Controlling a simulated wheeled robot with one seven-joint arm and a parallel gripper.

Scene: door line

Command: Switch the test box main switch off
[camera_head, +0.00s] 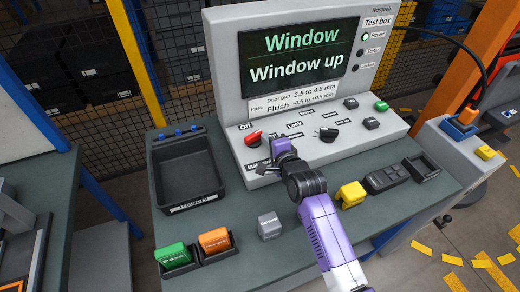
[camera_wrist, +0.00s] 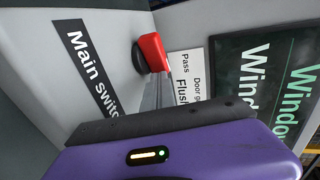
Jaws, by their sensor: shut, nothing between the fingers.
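The main switch, a red knob (camera_head: 253,138) on a dark base, sits at the left of the test box's sloped panel, below the word "Off". In the wrist view the red knob (camera_wrist: 153,53) stands beside the black "Main switch" label (camera_wrist: 90,68). I cannot tell its exact setting. The grey test box (camera_head: 225,65) has a lit screen reading "Window up" and a green lamp by "Power". My gripper (camera_head: 268,161) is shut and empty, close to the panel just below the knob. In the wrist view its thin fingers (camera_wrist: 158,91) point toward the knob; contact cannot be told.
A black rotary knob (camera_head: 328,134) and a green button (camera_head: 381,106) are further right on the panel. An empty black tray (camera_head: 187,170) stands left. Green (camera_head: 173,256), orange (camera_head: 214,240), grey (camera_head: 269,226) and yellow (camera_head: 351,194) blocks are along the bench front.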

